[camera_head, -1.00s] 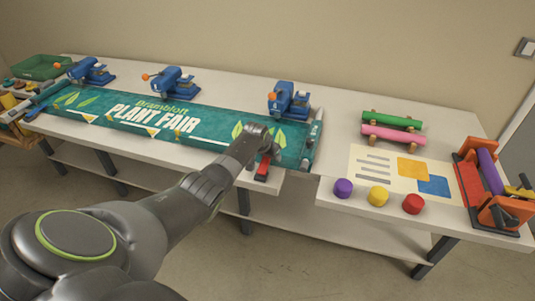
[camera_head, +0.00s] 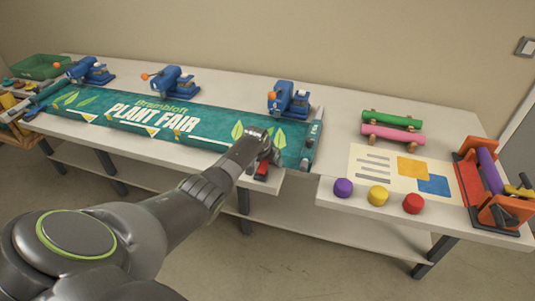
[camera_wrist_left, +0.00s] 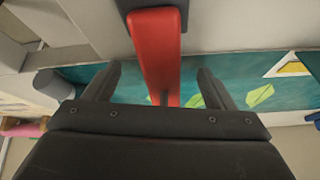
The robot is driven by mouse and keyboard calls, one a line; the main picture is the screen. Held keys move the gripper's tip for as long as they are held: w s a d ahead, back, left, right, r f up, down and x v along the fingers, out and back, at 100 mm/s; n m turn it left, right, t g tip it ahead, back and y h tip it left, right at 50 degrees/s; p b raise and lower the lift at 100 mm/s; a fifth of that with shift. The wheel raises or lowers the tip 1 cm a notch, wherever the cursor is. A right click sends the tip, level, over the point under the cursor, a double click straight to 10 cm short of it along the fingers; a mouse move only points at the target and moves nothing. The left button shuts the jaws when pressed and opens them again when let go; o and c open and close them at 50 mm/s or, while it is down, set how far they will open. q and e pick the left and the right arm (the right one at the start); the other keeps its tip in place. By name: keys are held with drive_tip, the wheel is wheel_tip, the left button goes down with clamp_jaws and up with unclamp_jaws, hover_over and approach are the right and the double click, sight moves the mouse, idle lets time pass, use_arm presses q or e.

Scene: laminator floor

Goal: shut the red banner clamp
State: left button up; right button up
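The red banner clamp (camera_head: 262,172) is at the front edge of the table, by the right part of the green PLANT FAIR banner (camera_head: 160,114). My left gripper (camera_head: 272,155) is just above and behind it, partly covering it. In the left wrist view the red clamp's bar (camera_wrist_left: 157,45) runs in from the top, with a dark part at its upper end. The two fingers of the left gripper (camera_wrist_left: 158,88) are spread apart on either side of the bar, with visible gaps. Whether the bar lies level with the fingertips or beyond them is unclear. My right gripper is not in view.
Several blue clamping devices (camera_head: 288,99) stand along the banner's back edge. On the right are pink (camera_head: 392,135) and green rolls, a poster sheet (camera_head: 372,170), purple, yellow and red knobs (camera_head: 413,203), and an orange roller stand (camera_head: 489,186). A gap splits the table front.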

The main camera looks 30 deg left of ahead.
use_arm(q)
drive_tip(key=shift+o, duration=0.4)
drive_tip(key=shift+w+r, duration=0.25)
drive_tip(key=shift+r, duration=0.1)
drive_tip(key=shift+a+r, duration=0.1)
drive_tip(key=shift+s+r+p, duration=0.3)
drive_tip(key=shift+r+p, duration=0.05)
drive_tip(key=shift+r, duration=0.3)
drive_tip(key=v, duration=1.5)
drive_tip(key=shift+s+r, duration=0.25)
drive_tip(key=shift+s, duration=0.15)
